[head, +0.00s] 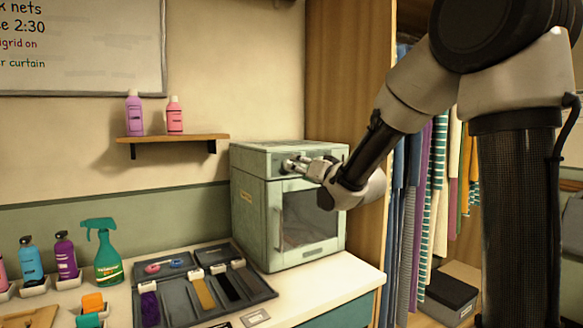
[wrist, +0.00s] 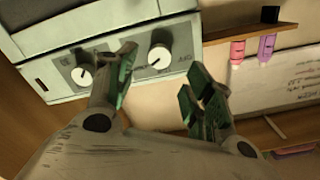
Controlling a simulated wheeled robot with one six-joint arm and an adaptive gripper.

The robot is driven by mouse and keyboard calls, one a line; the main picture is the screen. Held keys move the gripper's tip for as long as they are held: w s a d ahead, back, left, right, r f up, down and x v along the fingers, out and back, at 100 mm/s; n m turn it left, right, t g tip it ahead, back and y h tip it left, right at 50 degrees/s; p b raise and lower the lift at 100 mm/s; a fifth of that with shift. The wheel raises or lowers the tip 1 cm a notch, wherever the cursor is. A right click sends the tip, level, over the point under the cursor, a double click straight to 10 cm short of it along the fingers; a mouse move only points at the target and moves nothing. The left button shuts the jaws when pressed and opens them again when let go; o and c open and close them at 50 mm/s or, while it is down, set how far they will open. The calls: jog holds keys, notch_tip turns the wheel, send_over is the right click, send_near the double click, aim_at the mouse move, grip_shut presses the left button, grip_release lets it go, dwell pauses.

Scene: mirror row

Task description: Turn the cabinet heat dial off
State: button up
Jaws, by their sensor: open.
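The pale green cabinet (head: 262,215) stands at the right end of the counter, its glass door closed. Its upper panel shows in the wrist view (wrist: 120,68) with two white dials. One dial (wrist: 159,54) appears between and just beyond my fingertips, with a dark pointer mark. The other dial (wrist: 82,76) lies to the left, past my left finger. The lettering is too blurred to tell which is the heat dial. My gripper (wrist: 160,74) is open and empty, its green-padded fingers spread. In the head view my gripper (head: 297,164) is at the upper panel and hides part of it.
A wall shelf (head: 172,138) with two bottles is left of the cabinet. A dark tray (head: 260,286) with brushes lies in front of it. A green spray bottle (head: 107,258) stands further left. A wooden panel (head: 343,80) and hanging clothes are to the right.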

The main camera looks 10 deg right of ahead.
jog(key=x, duration=0.6)
jog(key=shift+w, duration=0.15)
jog(key=c, duration=1)
